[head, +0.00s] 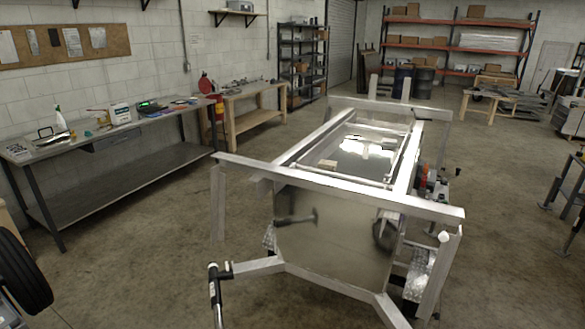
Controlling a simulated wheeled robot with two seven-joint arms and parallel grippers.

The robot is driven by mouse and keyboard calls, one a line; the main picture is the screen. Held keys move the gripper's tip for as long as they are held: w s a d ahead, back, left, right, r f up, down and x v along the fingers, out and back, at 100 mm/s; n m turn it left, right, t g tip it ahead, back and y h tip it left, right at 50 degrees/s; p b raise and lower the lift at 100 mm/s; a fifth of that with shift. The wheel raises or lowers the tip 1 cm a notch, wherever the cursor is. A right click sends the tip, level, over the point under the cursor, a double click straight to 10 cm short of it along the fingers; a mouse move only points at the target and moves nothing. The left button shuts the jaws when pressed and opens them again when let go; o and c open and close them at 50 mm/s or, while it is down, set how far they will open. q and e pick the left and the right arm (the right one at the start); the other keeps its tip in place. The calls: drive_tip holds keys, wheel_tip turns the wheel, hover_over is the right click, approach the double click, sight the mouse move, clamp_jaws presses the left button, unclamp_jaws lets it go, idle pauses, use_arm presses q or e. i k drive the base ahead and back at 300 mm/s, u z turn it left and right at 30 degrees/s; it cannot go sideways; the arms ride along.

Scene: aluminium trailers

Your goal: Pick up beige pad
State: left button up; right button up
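A small beige block (327,164), which looks like the beige pad, lies inside the frame of the aluminium trailer (340,200). It is near the left end of a pale crossbar, on or just above the shiny metal surface. It is small in the head view, so I cannot tell its thickness. The trailer stands in the middle of the floor. Neither of my grippers shows in the head view.
A metal workbench (120,140) with tools and boxes stands along the left wall, with a wooden bench (250,117) beyond it. A black tyre (20,268) is at the lower left. Orange shelves (455,52) stand at the back. Open concrete floor surrounds the trailer.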

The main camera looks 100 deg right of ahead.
sight(324, 165)
drive_tip(key=z, duration=0.15)
drive_tip(key=i, duration=0.15)
drive_tip(key=z, duration=2.95)
drive_tip(key=i, duration=1.65)
drive_tip(key=z, duration=2.15)
